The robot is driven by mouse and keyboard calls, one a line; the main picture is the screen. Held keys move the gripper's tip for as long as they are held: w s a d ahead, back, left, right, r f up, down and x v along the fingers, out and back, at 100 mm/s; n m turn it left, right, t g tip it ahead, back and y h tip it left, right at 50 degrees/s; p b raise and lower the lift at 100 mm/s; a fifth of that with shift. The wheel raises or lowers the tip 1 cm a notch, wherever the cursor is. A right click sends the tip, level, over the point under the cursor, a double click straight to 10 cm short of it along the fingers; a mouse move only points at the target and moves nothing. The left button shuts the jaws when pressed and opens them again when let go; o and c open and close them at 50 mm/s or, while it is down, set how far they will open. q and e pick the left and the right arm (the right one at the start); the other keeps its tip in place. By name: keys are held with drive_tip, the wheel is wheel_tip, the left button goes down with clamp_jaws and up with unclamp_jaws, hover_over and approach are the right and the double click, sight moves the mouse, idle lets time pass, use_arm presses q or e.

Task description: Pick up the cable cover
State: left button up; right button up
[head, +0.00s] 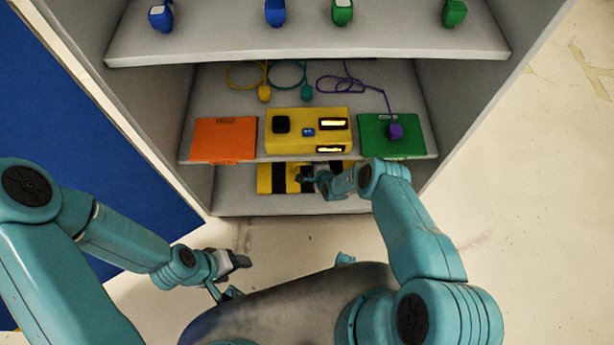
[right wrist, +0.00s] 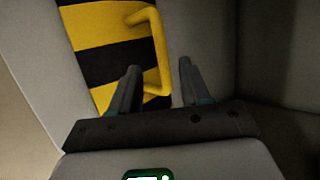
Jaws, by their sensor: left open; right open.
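The cable cover (head: 265,178) is a yellow and black striped panel on the lowest shelf, partly hidden by my right arm and the shelf above. It also shows in the right wrist view (right wrist: 108,68), with a yellow bar handle (right wrist: 160,50) standing out from it. My right gripper (right wrist: 158,85) is open, with its fingers near the lower end of the handle, one finger on each side of it in the picture. I cannot tell whether they touch it. In the head view my right gripper (head: 312,178) is in front of the cover. My left gripper (head: 240,262) is open and empty, low in front of the shelf.
The middle shelf holds an orange panel (head: 224,139), a yellow box (head: 285,142) with lit windows, a green panel (head: 378,148) and a purple plug (head: 395,131). Yellow and teal cables lie behind. Several blue and green plugs stand on the top shelf (head: 400,45). Side walls enclose the shelves.

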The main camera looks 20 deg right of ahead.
sight(308, 164)
drive_tip(key=b+x, duration=0.1)
drive_tip(key=x, duration=0.1)
drive_tip(key=shift+w+f, duration=0.25)
drive_tip(key=shift+f, duration=0.05)
drive_tip(key=b+x, duration=0.4)
drive_tip(key=b, duration=0.1)
drive_tip(key=shift+w+f, duration=0.15)
drive_tip(key=shift+f, duration=0.05)
drive_tip(key=shift+w, duration=0.2)
use_arm(q)
wheel_tip(308, 164, down, 8)
drive_tip(key=shift+r, duration=0.25)
use_arm(e)
drive_tip(key=shift+w+a+r, duration=0.1)
use_arm(q)
drive_tip(key=shift+d, duration=0.1)
use_arm(e)
clamp_jaws()
drive_tip(key=shift+w+r, duration=0.1)
